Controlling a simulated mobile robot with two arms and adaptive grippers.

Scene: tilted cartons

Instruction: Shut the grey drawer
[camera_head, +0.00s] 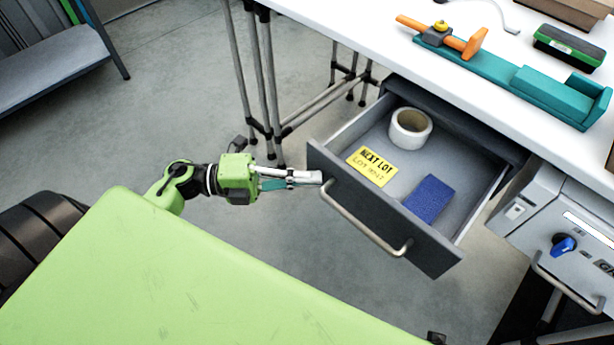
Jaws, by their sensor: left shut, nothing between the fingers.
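The grey drawer (380,222) under the white table stands pulled out, with a dark grey front and a metal bar handle (366,228). Inside it lie a white tape roll (410,128), a yellow "NEXT LOT" card (371,166) and a blue block (429,199). My left gripper (318,177) is shut and empty. Its fingertips are at the left end of the drawer front, close to the upper end of the handle. I cannot tell whether they touch it. My right gripper is not in view.
The white table (370,35) carries a teal fixture with an orange clamp (480,60) and a green-black brush (568,46). A grey unit with a blue knob (563,245) stands right of the drawer. Table legs (262,80) stand behind my gripper. Open floor lies left.

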